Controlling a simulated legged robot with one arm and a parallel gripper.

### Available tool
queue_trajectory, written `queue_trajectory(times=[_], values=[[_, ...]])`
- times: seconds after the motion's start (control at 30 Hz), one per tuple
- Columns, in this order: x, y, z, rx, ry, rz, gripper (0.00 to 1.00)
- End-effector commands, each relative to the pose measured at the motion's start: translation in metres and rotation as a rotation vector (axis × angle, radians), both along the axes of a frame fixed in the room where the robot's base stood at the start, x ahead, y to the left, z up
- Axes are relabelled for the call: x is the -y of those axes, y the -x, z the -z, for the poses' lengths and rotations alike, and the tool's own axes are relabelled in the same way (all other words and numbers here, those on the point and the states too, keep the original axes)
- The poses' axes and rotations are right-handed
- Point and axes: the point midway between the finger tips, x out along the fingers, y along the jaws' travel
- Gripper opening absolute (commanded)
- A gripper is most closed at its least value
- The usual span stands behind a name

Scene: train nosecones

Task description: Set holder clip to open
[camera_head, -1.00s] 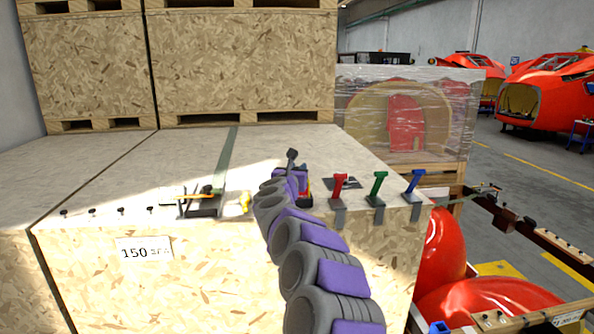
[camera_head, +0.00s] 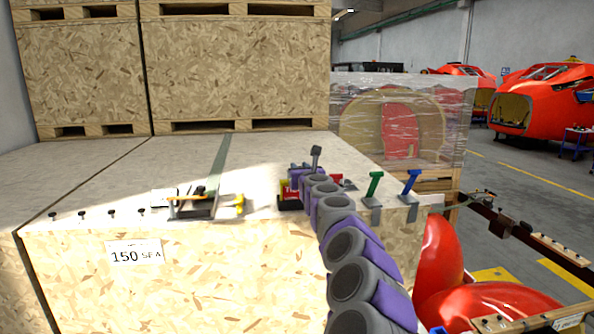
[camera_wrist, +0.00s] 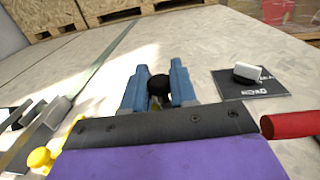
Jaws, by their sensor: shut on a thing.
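My gripper (camera_wrist: 159,70) has two blue fingers, one on each side of a round black knob (camera_wrist: 159,86), and is shut on it. Some yellow shows just below the knob. In the head view my gripper (camera_head: 299,168) is small and partly hidden by my arm, over the front part of the crate top. A red and yellow part (camera_head: 288,195) shows beside it. I cannot tell for sure which part is the holder clip, or whether it is open.
The wooden crate (camera_head: 190,265) carries a strap with a tensioning fixture (camera_head: 192,207) on the left. A green handle (camera_head: 374,184) and a blue handle (camera_head: 411,182) stand at its right front edge. A red handle (camera_wrist: 288,124) and a dark plate (camera_wrist: 268,85) lie right of my gripper.

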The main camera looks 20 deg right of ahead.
Motion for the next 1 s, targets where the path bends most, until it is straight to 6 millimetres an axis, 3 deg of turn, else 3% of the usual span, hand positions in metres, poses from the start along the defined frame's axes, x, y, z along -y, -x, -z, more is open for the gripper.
queue_trajectory(times=[0.7, 0.73, 0.93, 1.0], values=[[0.0041, -0.0009, -0.0013, 0.001, 0.000, -0.077, 0.00], [0.0041, -0.0009, -0.0013, 0.001, 0.000, -0.077, 0.28], [0.0041, -0.0002, -0.0012, 0.001, 0.000, -0.076, 0.47], [0.0042, 0.0003, -0.0015, 0.001, 0.000, -0.076, 0.48]])
